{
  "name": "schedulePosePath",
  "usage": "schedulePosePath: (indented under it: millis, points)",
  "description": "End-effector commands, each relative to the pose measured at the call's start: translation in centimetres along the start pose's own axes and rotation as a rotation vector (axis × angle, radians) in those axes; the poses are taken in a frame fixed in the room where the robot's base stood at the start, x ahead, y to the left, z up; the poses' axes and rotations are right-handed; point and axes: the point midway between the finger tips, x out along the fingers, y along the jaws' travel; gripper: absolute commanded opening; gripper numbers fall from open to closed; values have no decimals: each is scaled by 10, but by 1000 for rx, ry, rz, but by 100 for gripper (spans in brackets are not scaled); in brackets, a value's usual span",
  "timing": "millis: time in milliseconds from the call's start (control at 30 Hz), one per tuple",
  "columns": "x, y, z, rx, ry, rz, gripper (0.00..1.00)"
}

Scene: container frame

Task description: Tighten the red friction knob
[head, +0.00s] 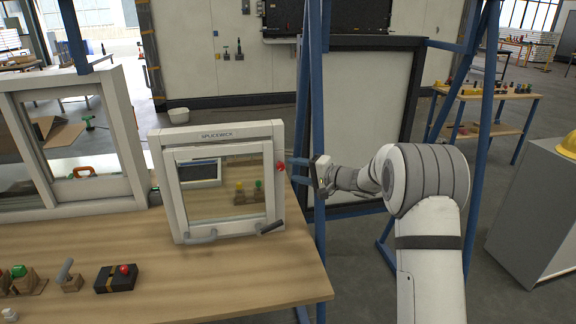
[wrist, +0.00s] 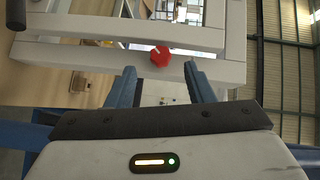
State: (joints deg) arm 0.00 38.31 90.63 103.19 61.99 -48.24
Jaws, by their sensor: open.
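The red friction knob (head: 281,168) sits on the right side of the white window frame (head: 276,140), which stands upright on the wooden bench. In the wrist view the red knob (wrist: 160,56) is faceted and lies ahead of my gripper, roughly centred between the two blue fingers. My gripper (head: 308,168) is to the right of the knob in the head view. Its fingers (wrist: 157,75) are apart with nothing between them, and they appear short of the knob.
A blue post (head: 312,110) stands close behind my gripper. A dark handle (head: 271,227) sticks out at the frame's lower right. A black box with a red button (head: 118,278) and several small parts lie on the bench (head: 240,285). A larger white window (head: 110,120) stands left.

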Motion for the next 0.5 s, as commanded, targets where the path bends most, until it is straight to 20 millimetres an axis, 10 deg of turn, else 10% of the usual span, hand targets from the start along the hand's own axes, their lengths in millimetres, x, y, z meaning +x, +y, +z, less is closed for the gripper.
schedulePosePath:
  millis: [500]
  points:
    - [46, 0, 1, 0, -1, 1, 48]
